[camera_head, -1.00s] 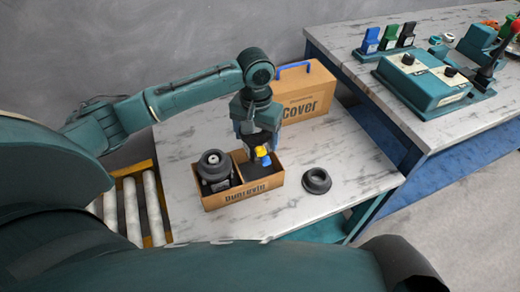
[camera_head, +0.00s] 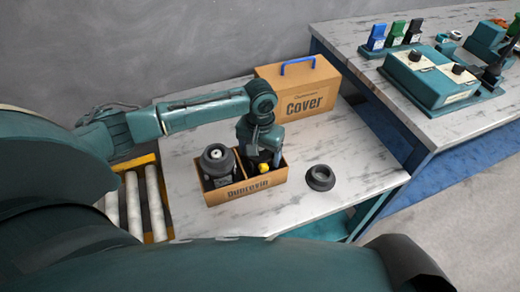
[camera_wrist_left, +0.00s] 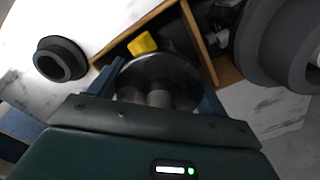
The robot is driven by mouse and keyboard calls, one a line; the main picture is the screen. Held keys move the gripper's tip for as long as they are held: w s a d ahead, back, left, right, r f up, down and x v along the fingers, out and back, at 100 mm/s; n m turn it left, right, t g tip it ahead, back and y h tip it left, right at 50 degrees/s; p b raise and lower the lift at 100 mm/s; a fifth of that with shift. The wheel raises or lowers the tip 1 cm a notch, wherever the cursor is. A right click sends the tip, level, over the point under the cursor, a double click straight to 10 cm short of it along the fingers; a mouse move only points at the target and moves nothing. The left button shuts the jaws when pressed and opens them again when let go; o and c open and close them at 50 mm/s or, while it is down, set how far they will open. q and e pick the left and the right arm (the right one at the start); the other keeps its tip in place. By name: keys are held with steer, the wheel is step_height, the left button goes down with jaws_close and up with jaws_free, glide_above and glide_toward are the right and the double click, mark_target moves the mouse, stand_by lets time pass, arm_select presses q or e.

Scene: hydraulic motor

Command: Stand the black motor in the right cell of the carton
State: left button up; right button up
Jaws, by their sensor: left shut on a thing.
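The open brown carton (camera_head: 250,189) stands on the marble-topped table, with a divider between two cells. A dark motor with a round flange (camera_head: 217,162) stands in its left cell. My left gripper (camera_head: 263,156) points down over the right cell, shut on the black motor (camera_wrist_left: 158,76), whose round end shows between the fingers in the left wrist view. A yellow part (camera_head: 264,168) shows at the motor's side, low in the right cell. The carton walls hide its lower end, so I cannot tell whether it touches the floor. My right gripper is not in view.
A loose black ring (camera_head: 320,178) lies right of the carton. A box marked Cover (camera_head: 298,90) with a blue handle stands behind. A second table (camera_head: 420,121) with a teal device is at the right, rollers (camera_head: 143,204) at the left.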

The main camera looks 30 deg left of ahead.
arm_select(q)
steer(key=shift+w+r, duration=0.1)
steer(key=o, duration=1.7)
steer(key=shift+o, duration=0.2)
step_height(320, 180, up, 12)
steer(key=shift+p, duration=0.8)
